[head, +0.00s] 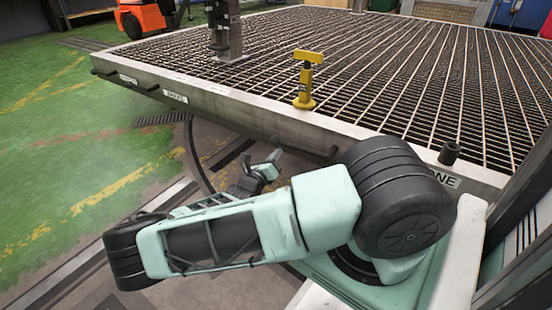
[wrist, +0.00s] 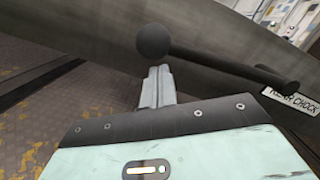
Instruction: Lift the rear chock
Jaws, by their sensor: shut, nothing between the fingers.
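In the wrist view a dark lever with a round ball knob (wrist: 152,42) runs along the grey side of the turntable deck. A white label (wrist: 290,102) that seems to read "REAR CHOCK", its first letters partly covered, sits beside the lever's right end. My gripper (wrist: 160,72) is shut and empty, its grey fingers just below the ball knob. Whether they touch it I cannot tell. In the head view my gripper (head: 274,157) is low beside the deck's front edge, beyond my bent arm. No chock block is clearly visible.
The grated deck (head: 400,60) fills the back, with a yellow T-handle (head: 304,78) standing on its near edge. Other labels (head: 175,96) mark the deck's side. A dark post (head: 450,152) stands at the right corner. Green floor (head: 60,150) lies open at left.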

